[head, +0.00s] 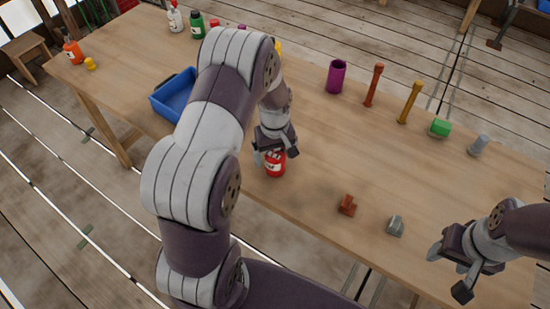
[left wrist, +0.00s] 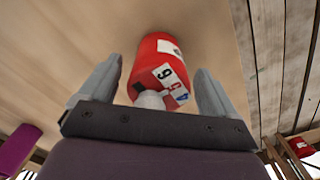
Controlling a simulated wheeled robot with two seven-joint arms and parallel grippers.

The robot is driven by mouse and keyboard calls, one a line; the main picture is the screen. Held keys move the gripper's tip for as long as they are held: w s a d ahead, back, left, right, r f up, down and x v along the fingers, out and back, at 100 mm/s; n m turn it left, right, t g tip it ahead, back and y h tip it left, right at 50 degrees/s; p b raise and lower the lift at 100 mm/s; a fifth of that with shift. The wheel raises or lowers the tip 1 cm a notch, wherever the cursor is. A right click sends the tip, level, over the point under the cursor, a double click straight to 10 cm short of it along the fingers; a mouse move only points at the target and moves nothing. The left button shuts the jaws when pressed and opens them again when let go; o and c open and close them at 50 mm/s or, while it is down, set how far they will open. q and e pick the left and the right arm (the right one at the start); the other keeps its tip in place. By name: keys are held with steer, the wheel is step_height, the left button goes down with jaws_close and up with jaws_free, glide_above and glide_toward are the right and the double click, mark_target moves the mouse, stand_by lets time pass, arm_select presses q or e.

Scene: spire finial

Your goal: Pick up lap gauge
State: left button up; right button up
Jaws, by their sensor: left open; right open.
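A red bottle (head: 275,164) with a white label stands near the table's front edge. My left gripper (head: 272,150) is over it, open. In the left wrist view, the bottle (left wrist: 155,65) with its pale cap is between the two open fingers (left wrist: 158,70), with a gap visible on the left. A reddish-brown stepped block (head: 347,205) and a grey angular block (head: 395,226) lie right of the bottle; I cannot tell which thing is the lap gauge. My right gripper (head: 449,270) is open and empty at the right, by the table's front edge.
The wooden table (head: 320,150) also holds a blue tray (head: 172,96) at the left and a purple cup (head: 336,77). Red and yellow posts (head: 411,102), a green piece (head: 440,128) and a grey cylinder (head: 478,145) stand along the back. Bare tabletop lies between.

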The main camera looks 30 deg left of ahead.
arm_select(q)
steer(key=shift+d, duration=0.15)
steer(key=c, duration=1.2)
